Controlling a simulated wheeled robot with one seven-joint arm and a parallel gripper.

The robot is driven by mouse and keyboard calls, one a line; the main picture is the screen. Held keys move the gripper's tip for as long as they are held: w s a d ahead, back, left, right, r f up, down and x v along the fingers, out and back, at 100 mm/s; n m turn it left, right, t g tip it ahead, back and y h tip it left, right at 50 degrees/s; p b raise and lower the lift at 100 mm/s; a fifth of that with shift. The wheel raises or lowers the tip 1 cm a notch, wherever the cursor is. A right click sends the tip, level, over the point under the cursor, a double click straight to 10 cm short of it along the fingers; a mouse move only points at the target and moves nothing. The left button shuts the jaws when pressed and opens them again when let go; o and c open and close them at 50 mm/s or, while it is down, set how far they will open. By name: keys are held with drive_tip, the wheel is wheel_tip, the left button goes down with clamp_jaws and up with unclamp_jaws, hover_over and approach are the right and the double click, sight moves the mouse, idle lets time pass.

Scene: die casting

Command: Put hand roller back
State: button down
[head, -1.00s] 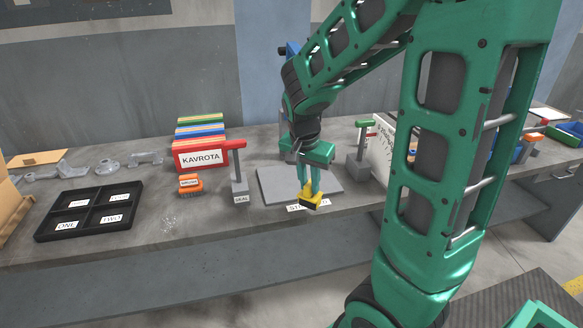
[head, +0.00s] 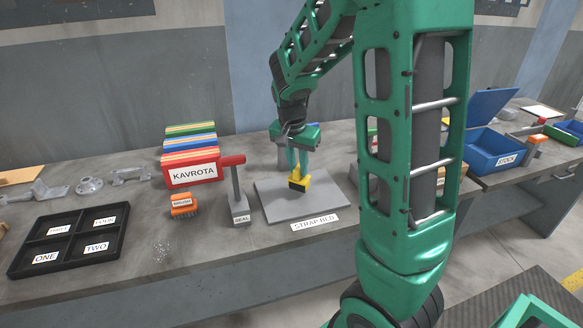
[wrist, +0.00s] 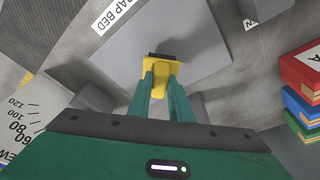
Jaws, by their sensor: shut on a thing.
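My gripper (head: 299,170) is shut on a yellow tool with a black end, which I take to be the hand roller (head: 301,183). It hangs below the fingers, over the grey plate (head: 275,203) labelled STRAP BED. In the wrist view the roller (wrist: 161,70) sits between the two green fingers, its black end pointing away from the gripper. It appears close above the plate (wrist: 185,35); I cannot tell if it touches.
A SEAL stand with a red handle (head: 235,185) is just left of the plate. A brush (head: 183,204), KAVROTA binders (head: 191,172) and a black divided tray (head: 66,272) lie farther left. A blue STOCK bin (head: 494,152) is at right. My arm hides part of the bench.

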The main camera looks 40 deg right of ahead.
drive_tip(key=shift+w+d+f, duration=0.15)
drive_tip(key=shift+w+f, duration=0.2)
drive_tip(key=shift+f, duration=0.2)
drive_tip(key=shift+s+d+f, duration=0.2)
drive_tip(key=shift+a, duration=0.15)
drive_tip(key=c, duration=1.6)
unclamp_jaws()
drive_tip(key=shift+f, duration=0.1)
drive_tip(key=v, duration=1.1)
drive_tip(key=s+f+n+y, duration=0.1)
drive_tip(key=s+n, duration=0.1)
drive_tip(key=s, duration=0.7)
drive_tip(key=s+f+n+g, duration=0.1)
drive_tip(key=s+n, duration=0.1)
drive_tip(key=s, duration=0.6)
drive_tip(key=s+f+n+y, duration=0.1)
drive_tip(key=s+f+n, duration=0.1)
drive_tip(key=s, duration=0.7)
drive_tip(key=shift+s+a+y, duration=0.3)
drive_tip(key=shift+s+a, duration=0.1)
